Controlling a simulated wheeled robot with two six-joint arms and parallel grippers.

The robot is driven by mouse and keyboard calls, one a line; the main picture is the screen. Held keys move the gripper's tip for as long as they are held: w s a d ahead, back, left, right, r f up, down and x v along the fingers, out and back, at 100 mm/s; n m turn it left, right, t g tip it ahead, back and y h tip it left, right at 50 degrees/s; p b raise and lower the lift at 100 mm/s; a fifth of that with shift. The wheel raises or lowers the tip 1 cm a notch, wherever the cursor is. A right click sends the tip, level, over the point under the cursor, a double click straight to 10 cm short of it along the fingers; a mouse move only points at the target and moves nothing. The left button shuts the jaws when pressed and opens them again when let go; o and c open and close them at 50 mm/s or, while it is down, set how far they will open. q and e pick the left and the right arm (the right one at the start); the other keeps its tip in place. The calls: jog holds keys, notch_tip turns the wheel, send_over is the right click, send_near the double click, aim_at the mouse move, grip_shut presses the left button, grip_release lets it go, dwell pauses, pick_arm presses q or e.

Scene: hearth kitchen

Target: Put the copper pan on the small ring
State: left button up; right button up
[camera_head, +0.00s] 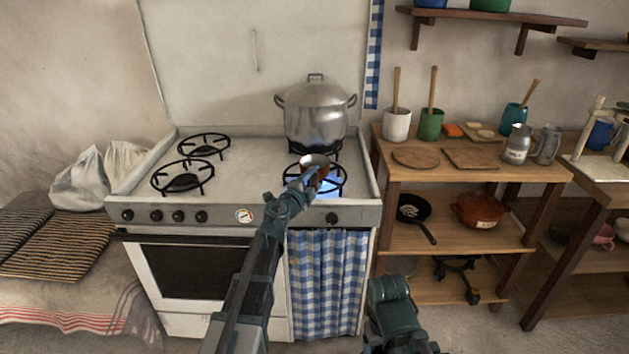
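The small copper pan (316,160) has a pale inside. It shows over the front right ring (340,184) of the white stove, which has a blue glow under it. My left gripper (309,176) is at the near side of the pan and looks shut on it; the handle is hidden by the gripper. Whether the pan rests on the ring or hangs just above it, I cannot tell. Of my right arm only a dark green link shows at the bottom; its gripper is out of view.
A large steel pot (316,112) stands on the back right ring. The front left ring (182,179) and back left ring (204,146) are empty. A wooden shelf unit (465,173) with jars and boards stands right of the stove. White sacks (82,184) lie to the left.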

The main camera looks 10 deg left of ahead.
pick_arm(q)
jog(key=shift+r, duration=0.2)
jog(key=p+v, duration=0.1)
jog(key=v, duration=1.1)
